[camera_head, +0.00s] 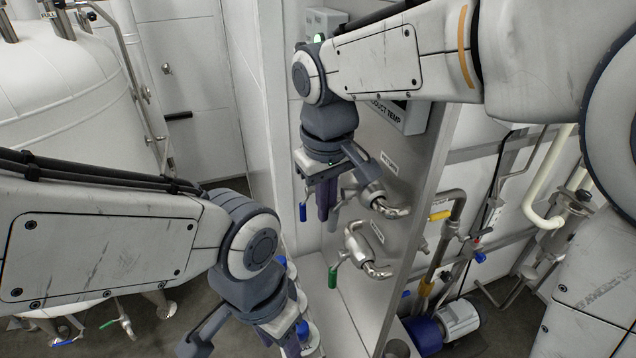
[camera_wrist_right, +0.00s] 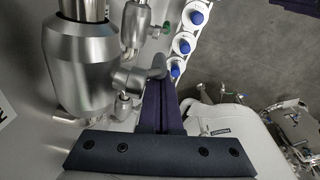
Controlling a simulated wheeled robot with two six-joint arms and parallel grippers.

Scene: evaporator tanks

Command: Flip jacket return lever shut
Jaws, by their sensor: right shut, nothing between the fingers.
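My right gripper (camera_head: 324,205) is shut and empty, with its dark fingers pointing down in front of the steel panel. It is at the left of the upper valve (camera_head: 368,196), and its body hides part of that valve. In the right wrist view the shut fingers (camera_wrist_right: 158,95) are close beside a metal valve lever (camera_wrist_right: 140,74); I cannot tell whether they touch. A lower valve (camera_head: 360,245) has a green-tipped handle (camera_head: 332,277) hanging down.
The steel panel (camera_head: 400,238) has a display above, marked PRODUCT TEMP (camera_head: 386,116). A white tank (camera_head: 65,90) stands at the left. White containers with blue caps (camera_wrist_right: 182,45) line up beyond the fingers. Pipes and a yellow-handled valve (camera_head: 440,215) are at the right.

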